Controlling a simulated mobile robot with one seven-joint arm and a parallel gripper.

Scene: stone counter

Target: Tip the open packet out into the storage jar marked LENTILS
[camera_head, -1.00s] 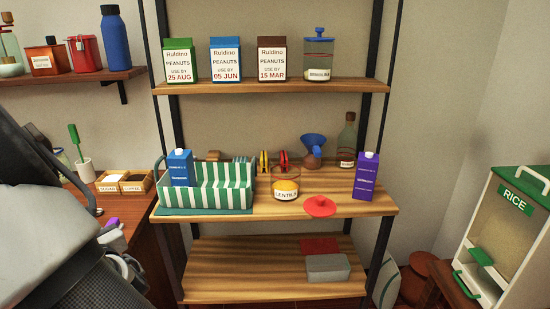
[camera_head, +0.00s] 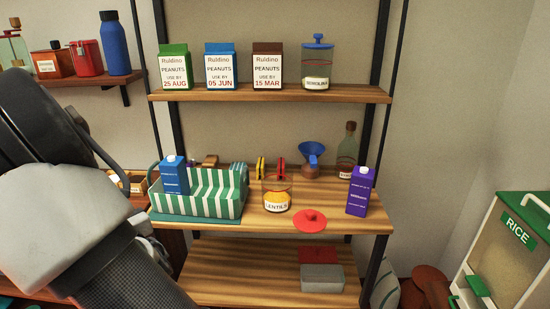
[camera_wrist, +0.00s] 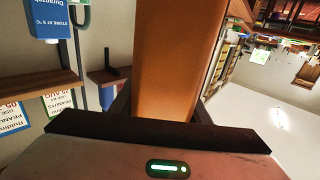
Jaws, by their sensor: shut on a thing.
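The storage jar marked LENTILS (camera_head: 277,205) stands open and upright on the middle shelf, clear glass with yellow-orange contents low inside. A red lid (camera_head: 310,221) lies on the shelf just right of it. In the wrist view my gripper (camera_wrist: 165,122) is shut on an orange-brown packet (camera_wrist: 168,65), which extends away from the dark jaws. The packet's mouth and contents are not visible. In the head view my arm fills the lower left; my gripper and the packet do not show there, so their distance from the jar cannot be told.
A striped basket (camera_head: 201,206) with a blue carton (camera_head: 174,177) stands left of the jar. A purple carton (camera_head: 360,191) stands to its right; a blue funnel (camera_head: 311,152) and a bottle (camera_head: 347,152) stand behind. Peanut cartons (camera_head: 221,65) and another jar (camera_head: 316,69) line the upper shelf.

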